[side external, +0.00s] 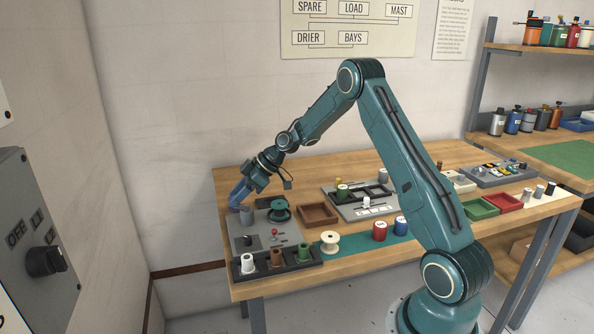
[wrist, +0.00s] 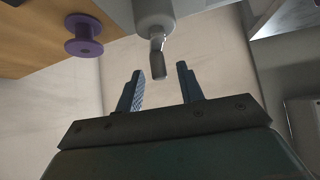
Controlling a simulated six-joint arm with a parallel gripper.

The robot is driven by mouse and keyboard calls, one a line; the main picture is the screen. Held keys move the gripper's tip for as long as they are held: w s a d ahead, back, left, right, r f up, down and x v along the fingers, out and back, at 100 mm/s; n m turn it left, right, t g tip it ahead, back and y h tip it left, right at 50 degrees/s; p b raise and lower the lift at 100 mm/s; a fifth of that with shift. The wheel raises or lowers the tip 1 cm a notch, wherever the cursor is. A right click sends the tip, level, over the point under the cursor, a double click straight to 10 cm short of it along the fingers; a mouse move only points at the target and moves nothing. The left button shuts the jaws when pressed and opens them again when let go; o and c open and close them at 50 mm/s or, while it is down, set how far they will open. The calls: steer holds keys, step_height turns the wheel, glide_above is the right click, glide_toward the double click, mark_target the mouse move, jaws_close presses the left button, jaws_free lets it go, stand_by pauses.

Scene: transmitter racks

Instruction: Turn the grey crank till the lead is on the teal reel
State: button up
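The teal reel (side external: 279,211) stands on a grey winding unit at the left end of the bench. A grey cylinder (side external: 246,216) stands beside it, nearer the bench's left edge. In the wrist view a grey crank (wrist: 157,62) with a dark grip sticks out from a pale round housing (wrist: 155,14). My gripper (wrist: 159,72) is open, with the crank grip in line with the gap between its fingertips and no contact seen. In the side view my gripper (side external: 238,196) is at the bench's left edge, by the grey cylinder. The lead cannot be made out.
A purple spool (wrist: 83,36) is near the housing in the wrist view. A red-knobbed lever (side external: 274,233), a dark rack (side external: 275,262) of spools, a cream spool (side external: 330,242) and a brown tray (side external: 318,215) surround the unit. Free air lies left of the bench.

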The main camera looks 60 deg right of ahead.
steer(key=shift+w+a+f, duration=0.25)
steer(key=shift+w+f, duration=0.1)
steer(key=shift+f, duration=0.1)
steer(key=shift+c, duration=0.2)
jaws_close()
steer(key=shift+m, duration=0.3)
